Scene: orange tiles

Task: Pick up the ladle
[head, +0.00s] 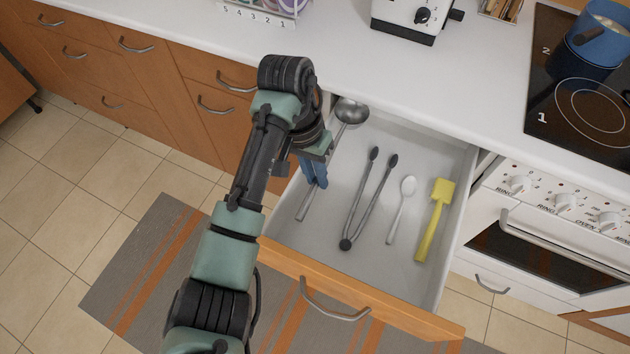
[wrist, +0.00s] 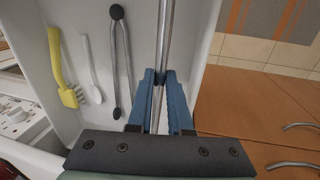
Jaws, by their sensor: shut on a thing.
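The metal ladle (head: 351,112) lies along the left side of the open drawer (head: 380,262), its bowl at the back and its handle running toward the front. My gripper (head: 317,184) is down in the drawer at the ladle's handle. In the wrist view the blue fingers (wrist: 161,88) are shut on the ladle's handle (wrist: 165,40), which passes between them. The bowl is hidden in the wrist view, and my arm covers part of the handle in the head view. I cannot tell whether the ladle is clear of the drawer floor.
Tongs (head: 368,200), a white spoon (head: 401,208) and a yellow utensil (head: 435,220) lie to the right of the ladle in the drawer. The white counter (head: 450,95) overhangs the drawer's back. The drawer's left wall is close to my gripper. A stove (head: 575,100) stands at the right.

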